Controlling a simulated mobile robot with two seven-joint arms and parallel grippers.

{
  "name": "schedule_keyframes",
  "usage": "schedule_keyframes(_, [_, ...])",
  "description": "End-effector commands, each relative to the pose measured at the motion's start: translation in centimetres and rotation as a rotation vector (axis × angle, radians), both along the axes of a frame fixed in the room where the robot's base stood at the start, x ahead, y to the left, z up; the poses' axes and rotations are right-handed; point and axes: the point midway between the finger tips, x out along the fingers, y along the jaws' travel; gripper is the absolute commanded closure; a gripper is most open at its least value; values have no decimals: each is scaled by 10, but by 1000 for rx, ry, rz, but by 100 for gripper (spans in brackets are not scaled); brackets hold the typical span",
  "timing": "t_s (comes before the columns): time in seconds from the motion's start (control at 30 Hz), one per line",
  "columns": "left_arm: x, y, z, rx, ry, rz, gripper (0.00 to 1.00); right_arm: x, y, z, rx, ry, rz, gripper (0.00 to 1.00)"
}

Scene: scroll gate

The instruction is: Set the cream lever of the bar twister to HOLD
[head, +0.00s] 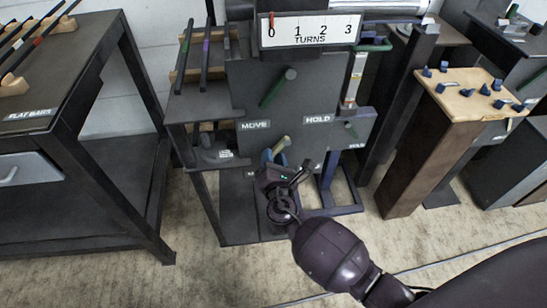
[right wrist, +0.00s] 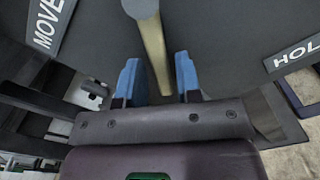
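The bar twister (head: 240,88) is a dark upright panel with a MOVE label (head: 256,125) at left and a HOLD label (head: 319,118) at right. The cream lever (head: 281,146) sticks out below and between the labels. In the right wrist view the cream lever (right wrist: 153,45) runs down between my blue fingertips, with a gap on each side. My right gripper (head: 272,158) is open around the lever's line, just below it in the head view; it also shows in the right wrist view (right wrist: 158,78). My left gripper is out of view.
A green lever (head: 277,88) sits above, under the TURNS scale (head: 311,29). Another green-tipped handle (head: 350,130) is at the right. A bench marked FLAT BARS (head: 45,114) stands left, a pedestal with blue knobs (head: 462,95) right. Floor (head: 200,270) is bare in front.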

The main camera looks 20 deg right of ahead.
Motion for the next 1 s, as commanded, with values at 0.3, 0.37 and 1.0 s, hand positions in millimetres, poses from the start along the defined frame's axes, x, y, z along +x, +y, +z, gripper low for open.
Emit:
schedule_keyframes(0.3, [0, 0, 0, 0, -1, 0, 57, 0, 0, 0, 0, 0, 0, 100])
schedule_keyframes(0.37, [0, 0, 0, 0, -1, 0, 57, 0, 0, 0, 0, 0, 0, 100])
schedule_keyframes(1.0, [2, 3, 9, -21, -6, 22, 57, -2, -15, -2, -255, 67, 0, 100])
